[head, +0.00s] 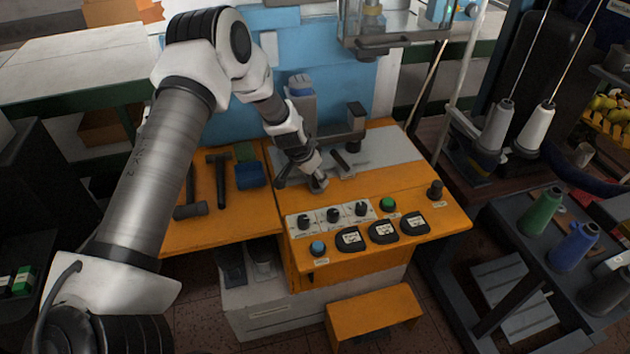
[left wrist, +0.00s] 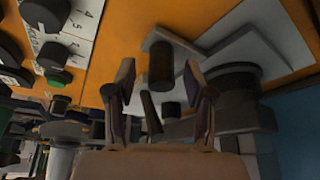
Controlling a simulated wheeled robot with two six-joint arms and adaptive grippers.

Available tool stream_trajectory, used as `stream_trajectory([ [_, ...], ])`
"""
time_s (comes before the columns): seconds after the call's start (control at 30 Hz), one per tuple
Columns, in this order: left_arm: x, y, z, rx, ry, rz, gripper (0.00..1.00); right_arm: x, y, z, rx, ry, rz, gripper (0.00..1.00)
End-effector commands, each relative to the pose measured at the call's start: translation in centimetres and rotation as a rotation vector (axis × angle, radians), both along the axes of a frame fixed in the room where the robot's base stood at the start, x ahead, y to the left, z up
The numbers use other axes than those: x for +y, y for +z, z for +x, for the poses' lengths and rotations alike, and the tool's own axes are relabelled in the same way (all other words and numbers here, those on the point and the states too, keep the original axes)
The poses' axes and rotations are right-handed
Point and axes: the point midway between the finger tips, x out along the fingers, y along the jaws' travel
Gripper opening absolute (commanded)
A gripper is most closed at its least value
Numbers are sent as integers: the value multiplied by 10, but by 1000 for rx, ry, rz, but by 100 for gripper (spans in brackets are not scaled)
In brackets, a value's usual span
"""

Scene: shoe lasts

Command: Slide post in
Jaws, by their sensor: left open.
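My left gripper (head: 312,180) reaches down over the grey plate (head: 392,150) on the orange machine top. In the left wrist view the same gripper (left wrist: 158,82) has its two fingers spread apart, with nothing clasped between the tips. A short dark cylindrical post (left wrist: 161,65) shows between and beyond the fingertips, apart from both. A dark bar (left wrist: 151,112) and a smaller dark cylinder (left wrist: 171,109) show behind it. In the head view a dark upright post on a block (head: 355,117) stands at the plate's back. The right gripper is not in view.
The control panel with knobs (head: 333,215), a green button (head: 388,204) and black-framed gauges (head: 383,232) lies in front. A hammer (head: 221,178) and a blue box (head: 250,175) lie left. Thread cones (head: 541,211) stand on a rack at right. A glass-sided cabinet (head: 395,22) hangs behind.

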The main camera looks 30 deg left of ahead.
Motion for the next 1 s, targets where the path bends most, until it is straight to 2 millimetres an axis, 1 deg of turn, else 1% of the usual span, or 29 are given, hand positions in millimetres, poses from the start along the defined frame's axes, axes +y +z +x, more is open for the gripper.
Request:
stream_trajectory([
  [0.17,0,0,2,0,-1,1,53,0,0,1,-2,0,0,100],
  [0.2,0,0,2,0,-1,1,50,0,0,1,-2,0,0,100],
  [0.27,0,0,1,0,-1,1,28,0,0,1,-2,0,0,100],
  [0.3,0,0,1,0,0,1,14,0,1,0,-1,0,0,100],
  [0.33,0,0,1,0,0,0,4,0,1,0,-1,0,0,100],
  [0.37,0,0,1,1,0,0,0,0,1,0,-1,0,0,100],
  [0.63,0,-1,1,2,-1,1,0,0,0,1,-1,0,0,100],
  [0.77,-4,-2,6,1,-1,2,0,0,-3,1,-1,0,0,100],
  [0.87,-11,-3,13,2,-2,2,0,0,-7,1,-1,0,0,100],
  [1.0,-26,-5,31,0,-4,4,0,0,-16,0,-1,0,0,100],
])
